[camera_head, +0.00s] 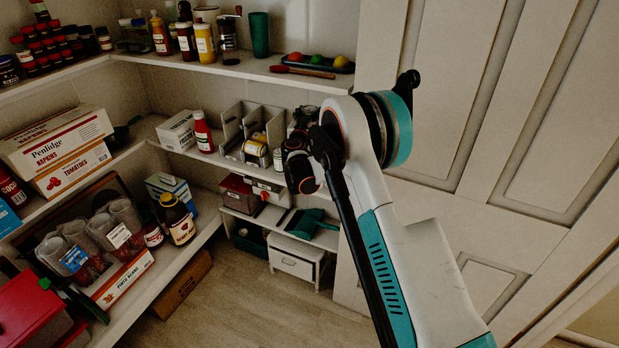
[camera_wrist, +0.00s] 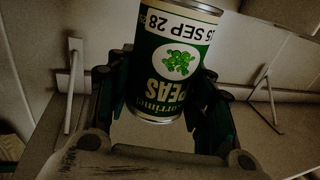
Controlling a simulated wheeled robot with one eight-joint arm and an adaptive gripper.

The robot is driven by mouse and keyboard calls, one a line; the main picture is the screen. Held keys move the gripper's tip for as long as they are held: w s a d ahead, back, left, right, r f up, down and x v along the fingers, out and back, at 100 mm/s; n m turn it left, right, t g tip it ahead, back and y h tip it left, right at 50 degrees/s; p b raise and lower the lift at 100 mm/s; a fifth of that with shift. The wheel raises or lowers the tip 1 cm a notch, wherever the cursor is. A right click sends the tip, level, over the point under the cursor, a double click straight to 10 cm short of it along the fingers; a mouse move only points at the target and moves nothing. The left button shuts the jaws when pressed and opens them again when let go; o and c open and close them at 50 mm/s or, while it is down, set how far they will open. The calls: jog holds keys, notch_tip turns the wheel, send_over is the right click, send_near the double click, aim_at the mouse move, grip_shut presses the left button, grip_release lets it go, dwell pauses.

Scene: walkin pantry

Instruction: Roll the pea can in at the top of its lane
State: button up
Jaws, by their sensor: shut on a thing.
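The pea can (camera_wrist: 178,58) has a green label with a picture of peas and a white date strip. In the wrist view it is between the fingers of my gripper (camera_wrist: 163,85), which is shut on it. The can appears tilted, and its lettering is upside down. In the head view my dark gripper (camera_head: 301,165) is beside the right end of a rack with upright dividers (camera_head: 232,118) on the middle shelf. The pea can cannot be made out there, and my arm hides part of the rack. A can with yellow on it (camera_head: 256,145) lies in the rack.
A red bottle (camera_head: 203,132) and white box (camera_head: 178,130) stand left of the rack. The upper shelf (camera_head: 240,70) overhangs it, holding bottles, a green cup (camera_head: 260,35) and a dark tray (camera_head: 318,64). A panelled door (camera_head: 460,90) is to the right.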

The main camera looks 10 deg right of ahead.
notch_tip(320, 180, down, 20)
jog(key=b, duration=0.6)
jog(key=shift+r+b, duration=0.2)
jog(key=shift+b, duration=0.2)
jog(key=shift+f, duration=0.15)
jog(key=o, duration=1.4)
